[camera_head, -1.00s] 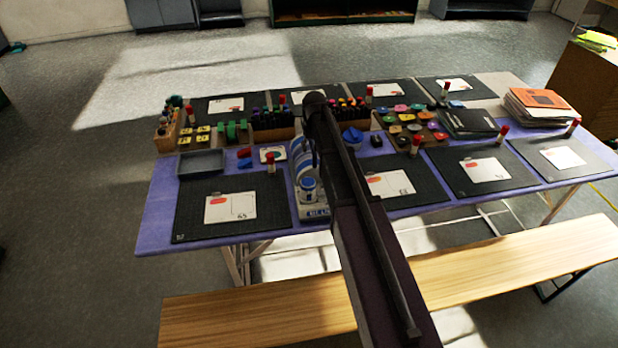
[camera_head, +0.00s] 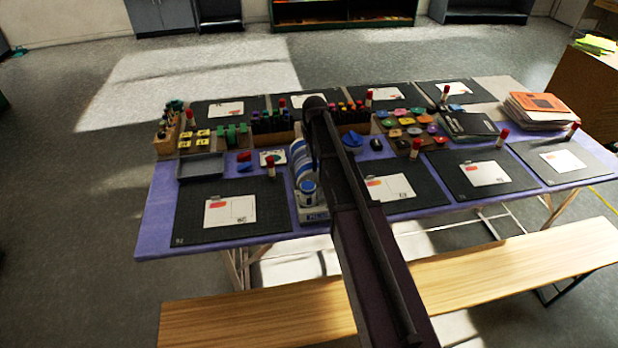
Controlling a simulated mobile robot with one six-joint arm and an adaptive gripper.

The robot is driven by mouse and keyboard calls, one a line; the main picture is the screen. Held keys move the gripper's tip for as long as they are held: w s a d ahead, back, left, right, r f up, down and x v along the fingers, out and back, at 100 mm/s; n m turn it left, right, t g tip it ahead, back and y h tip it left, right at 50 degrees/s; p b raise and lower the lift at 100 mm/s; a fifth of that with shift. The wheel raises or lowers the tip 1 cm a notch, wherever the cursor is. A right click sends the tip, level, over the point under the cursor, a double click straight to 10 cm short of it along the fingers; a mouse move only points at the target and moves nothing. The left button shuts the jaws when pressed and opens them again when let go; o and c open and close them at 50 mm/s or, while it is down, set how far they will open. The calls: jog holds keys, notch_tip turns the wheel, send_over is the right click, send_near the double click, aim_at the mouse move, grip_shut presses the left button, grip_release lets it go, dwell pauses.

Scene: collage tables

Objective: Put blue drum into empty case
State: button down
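A stand (camera_head: 313,216) with a small label at its front holds white-and-blue round pieces in a row near the table's middle. The front one is a small blue-and-white drum shape (camera_head: 307,187). I cannot tell for sure that it is the blue drum. Another blue rounded piece (camera_head: 352,139) lies just right of my arm. A shallow grey open tray (camera_head: 200,167) at the left looks empty and may be the case. My gripper (camera_head: 314,150) is mostly hidden behind my arm, over the table near the stand; its fingers and anything in them cannot be made out.
Black mats (camera_head: 190,228) with white cards cover much of the purple table (camera_head: 155,215). Marker racks (camera_head: 272,137), coloured pads and red-capped glue sticks (camera_head: 271,167) crowd the middle. Stacked books (camera_head: 538,108) stand at the right. A wooden bench (camera_head: 240,318) runs along the front.

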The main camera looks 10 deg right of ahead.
jog(key=shift+r, duration=0.15)
dwell(0.4)
jog(key=shift+r+p, duration=1.65)
jog(key=shift+p, duration=0.25)
jog(key=shift+s, duration=0.7)
jog(key=s+r+p, duration=0.1)
jog(key=s, duration=1.3)
jog(key=shift+s+r, duration=0.15)
jog(key=shift+s, duration=0.1)
jog(key=shift+a, duration=0.1)
jog(key=shift+a+r+p, duration=0.1)
jog(key=shift+r+p, duration=0.1)
jog(key=shift+p, duration=0.1)
